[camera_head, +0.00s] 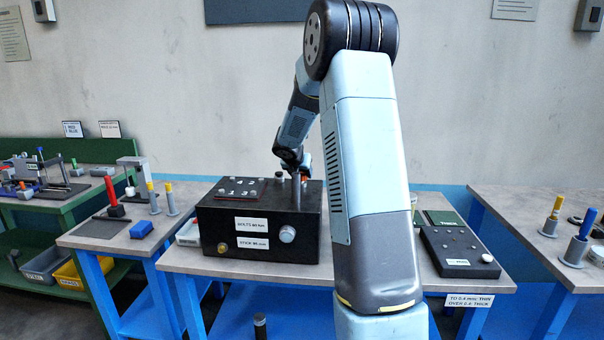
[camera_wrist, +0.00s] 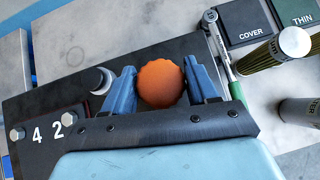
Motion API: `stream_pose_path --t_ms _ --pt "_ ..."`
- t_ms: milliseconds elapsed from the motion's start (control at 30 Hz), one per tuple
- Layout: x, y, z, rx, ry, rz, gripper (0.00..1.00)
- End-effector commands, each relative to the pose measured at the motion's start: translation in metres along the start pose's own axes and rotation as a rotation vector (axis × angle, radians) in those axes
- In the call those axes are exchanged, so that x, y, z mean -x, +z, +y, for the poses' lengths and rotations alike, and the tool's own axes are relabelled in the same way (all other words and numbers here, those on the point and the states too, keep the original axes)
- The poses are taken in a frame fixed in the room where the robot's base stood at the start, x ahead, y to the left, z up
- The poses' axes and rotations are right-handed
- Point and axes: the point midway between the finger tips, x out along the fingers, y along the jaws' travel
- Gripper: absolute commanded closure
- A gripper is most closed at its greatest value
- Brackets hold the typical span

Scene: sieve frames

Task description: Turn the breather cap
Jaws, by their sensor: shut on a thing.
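The breather cap is an orange, scalloped round cap (camera_wrist: 161,83), seen from above in the wrist view on the black housing. My gripper (camera_wrist: 163,86) has its two blue fingers on either side of the cap, shut on it. In the head view my gripper (camera_head: 301,168) reaches down to the top right of the black housing (camera_head: 215,232), and the cap is mostly hidden there. I cannot tell from these frames how far the cap is turned.
A numbered cover plate (camera_head: 238,190) with bolts lies on the housing, left of my gripper. A short metal post (camera_wrist: 101,80) stands close to the left finger. A dark bolt tray (camera_head: 458,248) lies farther right.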

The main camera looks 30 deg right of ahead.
Motion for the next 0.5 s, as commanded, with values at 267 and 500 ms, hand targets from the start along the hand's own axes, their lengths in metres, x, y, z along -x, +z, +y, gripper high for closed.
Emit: stream_pose_path --t_ms 267,500 --pt "0.0004 0.0001 -0.0011 -0.056 -0.063 -0.001 0.72" --pt "0.0002 -0.0005 0.0001 -0.18 -0.188 -0.001 0.72"
